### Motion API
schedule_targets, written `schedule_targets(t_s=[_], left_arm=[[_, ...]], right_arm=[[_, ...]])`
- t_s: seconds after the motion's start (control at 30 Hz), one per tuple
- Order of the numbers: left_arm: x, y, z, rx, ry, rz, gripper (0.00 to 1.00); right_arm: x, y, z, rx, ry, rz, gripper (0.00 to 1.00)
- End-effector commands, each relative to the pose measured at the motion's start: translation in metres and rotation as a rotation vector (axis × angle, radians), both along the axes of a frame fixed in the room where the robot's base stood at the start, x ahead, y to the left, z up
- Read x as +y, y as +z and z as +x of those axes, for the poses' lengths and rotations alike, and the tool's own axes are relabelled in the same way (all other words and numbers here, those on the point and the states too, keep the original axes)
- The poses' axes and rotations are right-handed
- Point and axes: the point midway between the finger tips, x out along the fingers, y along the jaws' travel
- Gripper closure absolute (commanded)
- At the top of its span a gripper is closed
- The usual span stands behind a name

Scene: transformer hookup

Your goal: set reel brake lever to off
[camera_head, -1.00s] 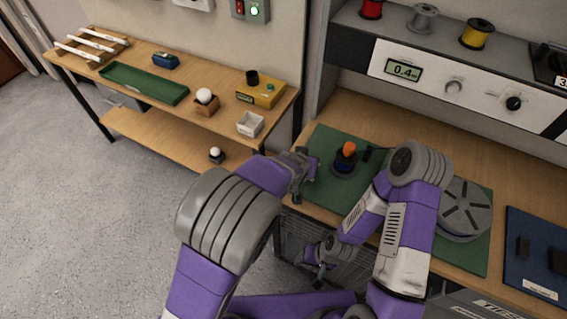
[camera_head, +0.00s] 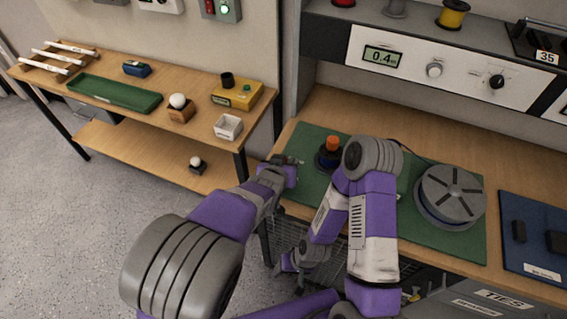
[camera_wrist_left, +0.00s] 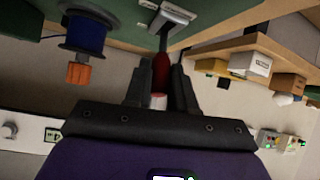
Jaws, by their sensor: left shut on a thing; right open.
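The brake lever (camera_wrist_left: 160,70) has a red grip and a thin dark stem rising from a grey base (camera_wrist_left: 172,20) on the green mat (camera_head: 301,147). In the left wrist view my left gripper (camera_wrist_left: 161,64) is shut around the red grip. In the head view my left gripper (camera_head: 287,167) is at the mat's left edge, left of a dark blue spool with an orange knob (camera_head: 331,144). The spool also shows in the left wrist view (camera_wrist_left: 86,36). The lever's off marking cannot be read. My right gripper (camera_head: 287,262) is low beside the bench front, open and empty.
A large grey reel (camera_head: 450,195) sits right on the mat. A blue board (camera_head: 540,215) lies further right. The left side bench holds a green tray (camera_head: 113,93), a yellow box (camera_head: 237,95) and a white box (camera_head: 228,127). My right arm covers part of the mat.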

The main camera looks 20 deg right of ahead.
Motion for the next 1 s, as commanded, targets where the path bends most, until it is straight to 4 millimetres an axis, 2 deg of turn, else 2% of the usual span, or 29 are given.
schedule_targets(t_s=[0.03, 0.07, 0.2, 0.57, 1.0], left_arm=[[0.000, -0.003, -0.002, 0.005, -0.001, 0.005, 1.00], [0.000, -0.003, -0.002, 0.006, -0.001, 0.006, 0.74], [0.000, -0.002, -0.001, 0.005, 0.000, 0.005, 0.53], [0.002, 0.003, -0.004, 0.003, 0.000, 0.001, 0.52], [0.030, 0.039, -0.050, 0.004, -0.001, 0.001, 0.52]], right_arm=[[0.000, 0.000, 0.000, 0.000, 0.000, 0.000, 0.42], [0.000, 0.000, 0.000, 0.000, 0.000, 0.000, 0.42], [0.000, 0.000, 0.000, 0.000, 0.000, 0.000, 0.42], [0.000, 0.002, 0.000, 0.000, 0.000, 0.000, 0.42], [0.000, 0.022, 0.000, 0.000, 0.000, 0.000, 0.42]])
